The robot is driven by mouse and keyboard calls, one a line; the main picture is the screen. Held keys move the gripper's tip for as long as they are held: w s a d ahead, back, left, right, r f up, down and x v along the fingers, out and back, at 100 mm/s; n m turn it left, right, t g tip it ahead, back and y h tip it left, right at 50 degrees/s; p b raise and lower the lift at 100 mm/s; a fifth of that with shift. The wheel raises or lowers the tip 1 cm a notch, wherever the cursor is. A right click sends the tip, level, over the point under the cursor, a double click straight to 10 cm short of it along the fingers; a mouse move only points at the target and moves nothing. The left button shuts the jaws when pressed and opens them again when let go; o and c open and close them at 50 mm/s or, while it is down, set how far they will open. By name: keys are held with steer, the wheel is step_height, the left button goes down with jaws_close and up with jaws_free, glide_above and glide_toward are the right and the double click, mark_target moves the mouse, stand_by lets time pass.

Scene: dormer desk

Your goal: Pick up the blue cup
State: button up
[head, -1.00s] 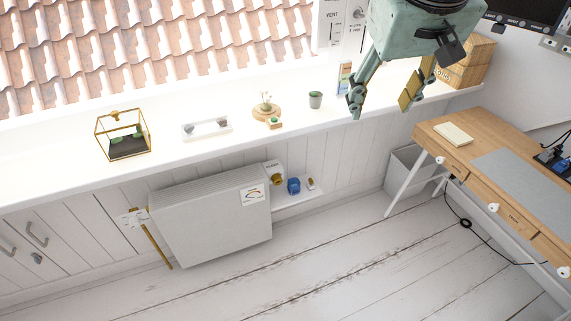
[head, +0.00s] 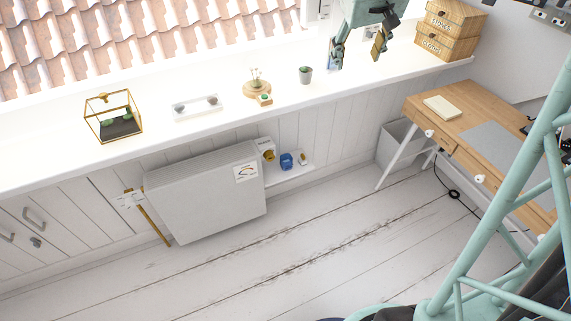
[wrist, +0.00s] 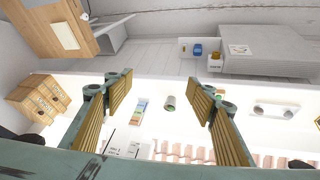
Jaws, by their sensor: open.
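The blue cup (head: 286,161) is small and stands on a low white shelf (head: 290,174) beside the grey radiator, below the windowsill. It also shows in the wrist view (wrist: 197,50), beyond the sill's edge. My gripper (head: 356,62) is open and empty, high over the windowsill, to the upper right of the cup in the head view. The gripper is well apart from the cup.
A yellow-brown round thing (head: 269,155) and a small brown item (head: 303,157) flank the cup. The grey radiator (head: 205,195) is on its left. The floor is clear.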

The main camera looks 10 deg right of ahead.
steer(key=w+d+f+p, duration=0.1)
steer(key=w+d+f, duration=0.3)
steer(key=w+f, duration=0.45)
steer(key=w+d+f+p, duration=0.1)
steer(key=w+d+f, duration=0.3)
steer(key=w+f, duration=0.4)
steer(key=w+d+f+n+p, duration=0.1)
steer(key=w+f, duration=0.2)
steer(key=f, duration=0.3)
steer(key=w+d+f+t+y+p, duration=0.1)
steer(key=w+d+f, duration=0.15)
steer(key=f, duration=0.45)
steer(key=w+d+f+n, duration=0.1)
steer(key=w+f, duration=0.3)
steer(key=f, duration=0.2)
steer(key=w+a+f+t+y+b, duration=0.1)
steer(key=w+a+f+t, duration=0.1)
steer(key=a+f, duration=0.45)
steer(key=w+a+f+n+t+y+b, duration=0.1)
steer(key=w+a+f+t+y, duration=0.15)
steer(key=f, duration=0.75)
steer(key=w+a+f+t+b, duration=0.1)
steer(key=w+a+f, duration=0.1)
steer(key=a+f, duration=0.45)
steer(key=s+a+f+t+y+b, duration=0.1)
steer(key=s+a+f+t+b, duration=0.2)
steer(key=s+f, duration=1)
steer(key=shift+s+a+f+t, duration=0.2)
steer(key=shift+a+f+t, duration=0.85)
steer(key=shift+a+t, duration=0.4)
